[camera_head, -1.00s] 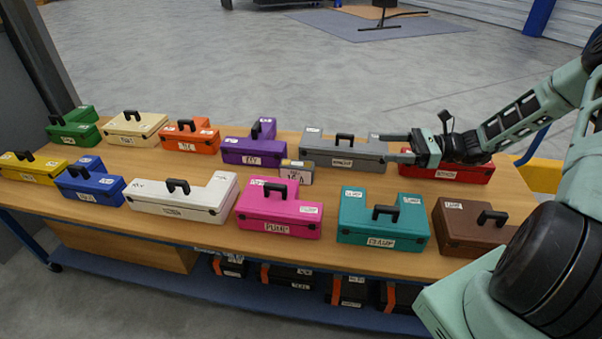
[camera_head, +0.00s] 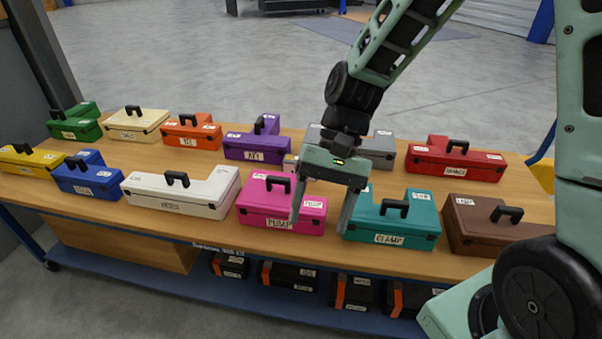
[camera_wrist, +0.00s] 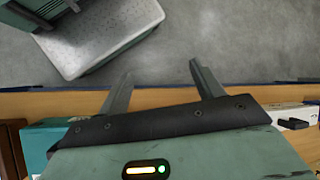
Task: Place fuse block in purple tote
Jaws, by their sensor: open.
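The purple tote (camera_head: 255,147), a lidded case with a black handle and a white label, stands in the back row of the table. A small grey block, which I take for the fuse block (camera_head: 290,163), sits to the right of the purple tote and is now mostly hidden behind my gripper. My gripper (camera_head: 320,222) is open and points down between the pink case and the teal case, in front of the block. In the wrist view my gripper (camera_wrist: 163,78) has nothing between its fingers. The purple tote and block are not seen there.
Pink (camera_head: 290,213) and teal (camera_head: 415,222) cases flank my gripper. A grey case (camera_head: 382,146) is partly behind my wrist; a red case (camera_head: 435,162) is right of it. More coloured cases line the wooden table (camera_head: 325,253). Black cases sit on the lower shelf.

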